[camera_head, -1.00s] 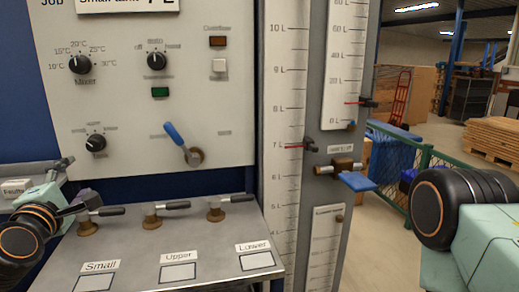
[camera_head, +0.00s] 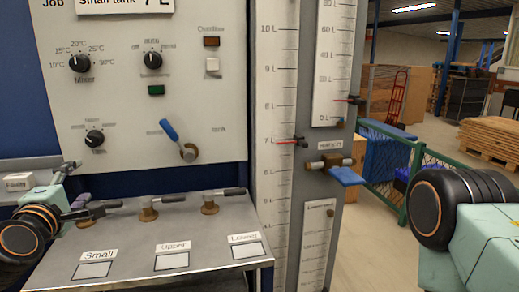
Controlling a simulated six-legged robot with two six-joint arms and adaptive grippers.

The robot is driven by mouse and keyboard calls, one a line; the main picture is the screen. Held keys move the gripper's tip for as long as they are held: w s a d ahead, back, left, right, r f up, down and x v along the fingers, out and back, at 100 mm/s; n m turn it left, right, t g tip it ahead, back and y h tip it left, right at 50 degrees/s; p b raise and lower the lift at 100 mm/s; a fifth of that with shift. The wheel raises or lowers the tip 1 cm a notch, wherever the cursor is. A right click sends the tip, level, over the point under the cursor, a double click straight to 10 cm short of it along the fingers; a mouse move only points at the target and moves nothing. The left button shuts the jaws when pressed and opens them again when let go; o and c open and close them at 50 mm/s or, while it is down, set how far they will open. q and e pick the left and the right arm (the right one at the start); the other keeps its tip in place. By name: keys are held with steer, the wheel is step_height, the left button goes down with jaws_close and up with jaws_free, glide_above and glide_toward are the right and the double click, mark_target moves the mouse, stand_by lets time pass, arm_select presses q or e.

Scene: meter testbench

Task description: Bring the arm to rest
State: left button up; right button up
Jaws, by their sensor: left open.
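My left arm comes in at the lower left. Its gripper (camera_head: 84,200) is open beside the leftmost black-handled valve (camera_head: 100,208), above the Small label; I cannot tell whether they touch. My right arm shows at the right edge as a dark joint and pale green link; its gripper is out of view. The upper panel (camera_head: 205,110) carries dials, a green button and a blue-handled lever (camera_head: 178,138).
A metal shelf (camera_head: 130,255) holds several valves above the Small, Upper and Lower labels. A tall gauge column (camera_head: 275,200) with a blue-handled valve (camera_head: 345,175) stands right of the panel. Green fence (camera_head: 440,160), pallets (camera_head: 490,135) and open floor lie behind.

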arm_select(q)
steer(key=s+d+f+m+g+h, duration=0.1)
steer(key=s+d+f+m+g, duration=0.3)
steer(key=f, duration=0.4)
steer(key=s+d+f+m+g+h, duration=0.2)
steer(key=s+d+f+m, duration=0.1)
steer(key=f+m, duration=0.35)
steer(key=s+d+f+m+g+h, duration=0.15)
steer(key=s+d+f+m, duration=0.25)
steer(key=f, duration=0.5)
steer(key=s+d+f+m+g, duration=0.1)
steer(key=s+f+m+g, duration=0.1)
steer(key=s+f, duration=0.3)
steer(key=s+d+f+m+g, duration=0.2)
steer(key=s+f+g, duration=0.2)
steer(key=s, duration=0.8)
steer(key=s+d+f+m+g, duration=0.1)
steer(key=s+f+m+g, duration=0.1)
steer(key=s+f, duration=0.5)
steer(key=shift+s+d+f+g+y, duration=0.2)
steer(key=shift+s+g+y, duration=0.25)
steer(key=shift+s+g, duration=0.5)
steer(key=shift+s, duration=0.1)
steer(key=shift+c, duration=0.5)
